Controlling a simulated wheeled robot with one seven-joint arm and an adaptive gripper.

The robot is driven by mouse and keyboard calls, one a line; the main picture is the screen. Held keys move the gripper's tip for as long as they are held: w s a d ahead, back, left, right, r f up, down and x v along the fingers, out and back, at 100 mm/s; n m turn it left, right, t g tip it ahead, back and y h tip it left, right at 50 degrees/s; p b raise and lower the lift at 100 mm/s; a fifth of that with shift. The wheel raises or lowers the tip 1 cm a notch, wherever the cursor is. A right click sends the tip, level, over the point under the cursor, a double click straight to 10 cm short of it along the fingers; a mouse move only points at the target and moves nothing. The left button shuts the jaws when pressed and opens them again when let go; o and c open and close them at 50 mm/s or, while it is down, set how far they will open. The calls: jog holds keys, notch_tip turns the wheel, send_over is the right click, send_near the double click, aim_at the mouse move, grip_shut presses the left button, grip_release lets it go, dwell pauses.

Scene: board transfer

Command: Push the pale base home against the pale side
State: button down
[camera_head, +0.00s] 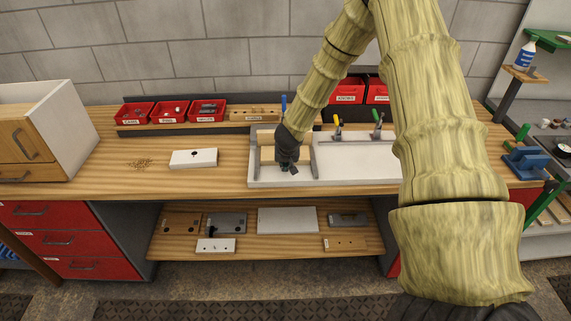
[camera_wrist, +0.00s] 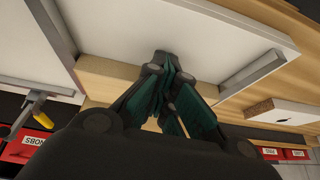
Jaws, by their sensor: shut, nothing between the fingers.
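A white fixture (camera_head: 350,177) lies on the bench, with a grey bar (camera_head: 314,160) standing across it. My gripper (camera_head: 287,166) points down inside its left bay; its fingers are shut and empty. A pale wood piece (camera_head: 267,139) lies at the back of that bay, partly hidden by my gripper. In the wrist view the pale wood piece (camera_wrist: 108,80) spans between two grey rails (camera_wrist: 255,70), and the closed fingertips (camera_wrist: 166,62) are at its edge, over a white surface (camera_wrist: 200,28). I cannot tell whether they touch it, nor which part is the base or the side.
A white block (camera_head: 194,158) with a dark mark lies left of the fixture. Toggle clamps (camera_head: 338,128) stand at the fixture's back. Red bins (camera_head: 172,111) line the bench's rear. A shelf below holds several boards (camera_head: 288,220). The bench at left is mostly clear.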

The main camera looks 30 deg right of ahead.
jog(key=shift+d+f, duration=0.2)
jog(key=shift+f, duration=0.1)
jog(key=shift+w+d+p, duration=0.15)
jog(key=shift+w+p, duration=0.1)
jog(key=shift+p, duration=0.05)
jog(key=shift+w+d+r, duration=0.15)
jog(key=shift+w+r, duration=0.05)
jog(key=shift+w, duration=0.1)
jog(key=shift+r+p, duration=0.1)
jog(key=shift+p, duration=0.2)
jog(key=shift+s+a+r+p, duration=0.4)
jog(key=shift+s+a+r, duration=0.4)
jog(key=shift+s, duration=0.2)
jog(key=shift+d, duration=0.1)
jog(key=shift+w+f, duration=0.1)
jog(key=v, duration=1.2)
